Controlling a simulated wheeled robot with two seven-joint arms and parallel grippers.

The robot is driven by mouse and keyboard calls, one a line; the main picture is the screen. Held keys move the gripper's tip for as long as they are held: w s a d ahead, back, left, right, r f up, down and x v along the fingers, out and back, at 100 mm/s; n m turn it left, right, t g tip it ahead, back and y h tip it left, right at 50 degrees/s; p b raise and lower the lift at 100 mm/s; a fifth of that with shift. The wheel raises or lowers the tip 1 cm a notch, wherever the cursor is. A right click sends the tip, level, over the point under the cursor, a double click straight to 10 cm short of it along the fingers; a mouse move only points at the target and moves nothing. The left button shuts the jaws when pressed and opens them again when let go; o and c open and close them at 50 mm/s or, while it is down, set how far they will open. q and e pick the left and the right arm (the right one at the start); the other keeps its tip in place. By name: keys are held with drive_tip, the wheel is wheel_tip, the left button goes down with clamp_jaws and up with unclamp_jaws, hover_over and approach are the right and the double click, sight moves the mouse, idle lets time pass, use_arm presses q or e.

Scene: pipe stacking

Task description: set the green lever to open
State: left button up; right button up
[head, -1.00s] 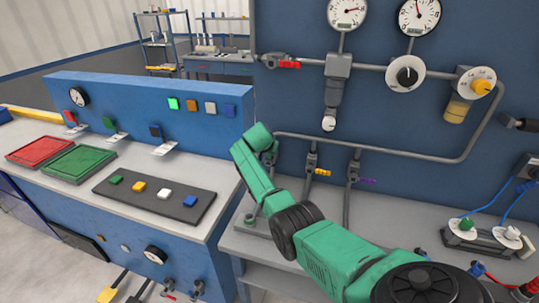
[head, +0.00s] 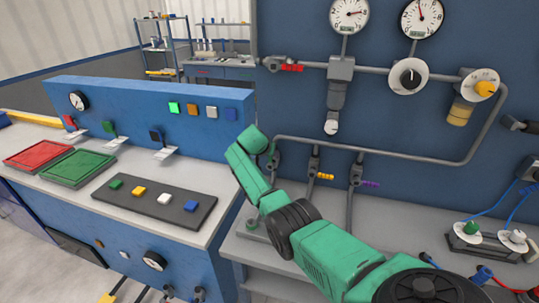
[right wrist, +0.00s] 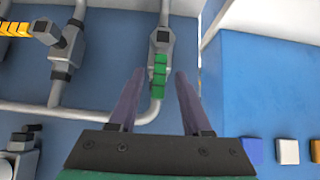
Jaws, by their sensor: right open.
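The green lever (right wrist: 159,76) shows in the right wrist view as a ribbed handle on a grey valve (right wrist: 161,40). It lies roughly in line with the valve's pipe, which bends below it into a horizontal pipe. My right gripper (right wrist: 160,72) is open, with one finger on each side of the lever and visible gaps between. I cannot tell how deep the fingers reach. In the head view my green right arm covers the lever and the gripper. My left gripper is in neither view.
Neighbouring valves have a yellow lever (head: 325,176) and a purple lever (head: 371,184). A red lever (head: 291,68) is higher up. The blue console (head: 150,103) stands beside the gripper, with buttons and its own small green switch (head: 109,127).

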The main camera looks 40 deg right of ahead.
drive_tip(key=b+v, duration=0.2)
drive_tip(key=v, duration=1.2)
drive_tip(key=shift+a+r, duration=0.15)
drive_tip(key=shift+s, duration=0.1)
